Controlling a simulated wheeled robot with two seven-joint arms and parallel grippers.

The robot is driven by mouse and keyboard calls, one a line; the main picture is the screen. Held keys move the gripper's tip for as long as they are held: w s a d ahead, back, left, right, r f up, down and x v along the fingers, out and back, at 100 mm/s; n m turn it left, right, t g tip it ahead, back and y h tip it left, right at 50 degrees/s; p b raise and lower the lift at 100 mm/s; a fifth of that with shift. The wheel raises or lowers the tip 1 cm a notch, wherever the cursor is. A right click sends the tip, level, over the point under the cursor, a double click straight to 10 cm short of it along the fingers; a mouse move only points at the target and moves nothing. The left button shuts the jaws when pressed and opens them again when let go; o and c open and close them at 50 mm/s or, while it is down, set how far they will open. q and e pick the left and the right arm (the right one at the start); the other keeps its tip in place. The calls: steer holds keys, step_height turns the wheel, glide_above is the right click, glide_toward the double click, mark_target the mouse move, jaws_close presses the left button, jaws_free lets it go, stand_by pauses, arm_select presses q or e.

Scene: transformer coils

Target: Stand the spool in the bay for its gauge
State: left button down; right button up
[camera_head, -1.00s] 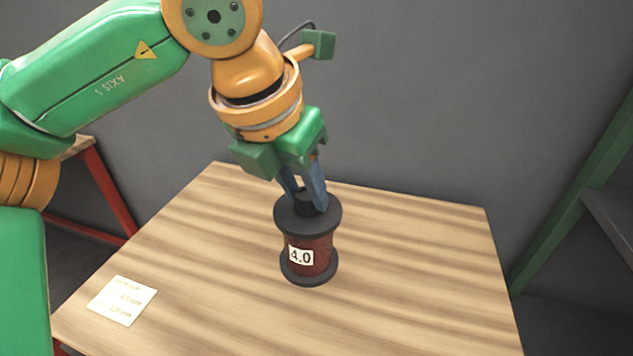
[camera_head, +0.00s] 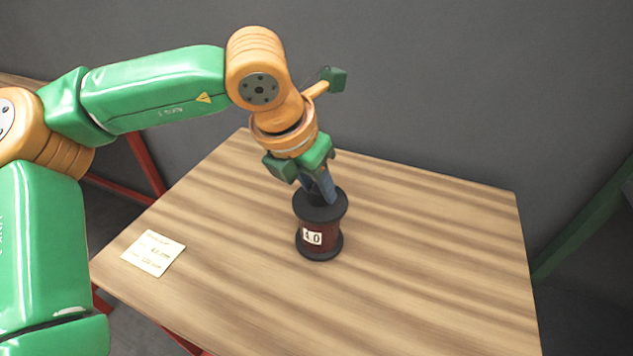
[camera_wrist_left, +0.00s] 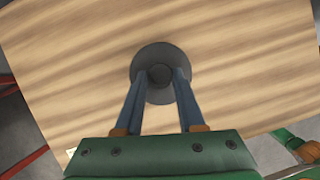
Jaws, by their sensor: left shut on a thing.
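The spool (camera_head: 322,238) has black flanges and a dark red winding with a white label that reads 4.0, partly unclear now. It is upright over the wooden table; I cannot tell whether its base touches the wood. My left gripper (camera_head: 325,194) comes down from above and is shut on the knob at the spool's top. In the left wrist view the blue fingers (camera_wrist_left: 160,76) flank the round knob above the dark flange of the spool (camera_wrist_left: 161,53). No bay is in view. My right gripper is not in view.
A pale card (camera_head: 153,253) with small printed lines lies at the left of the wooden table (camera_head: 430,240). The rest of the tabletop is bare. A grey wall stands behind, and a green frame (camera_head: 585,225) is at the right.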

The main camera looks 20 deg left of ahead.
arm_select(q)
steer(key=shift+f, duration=0.2)
steer(key=c, duration=0.5)
jaws_free()
steer(key=shift+r, duration=0.1)
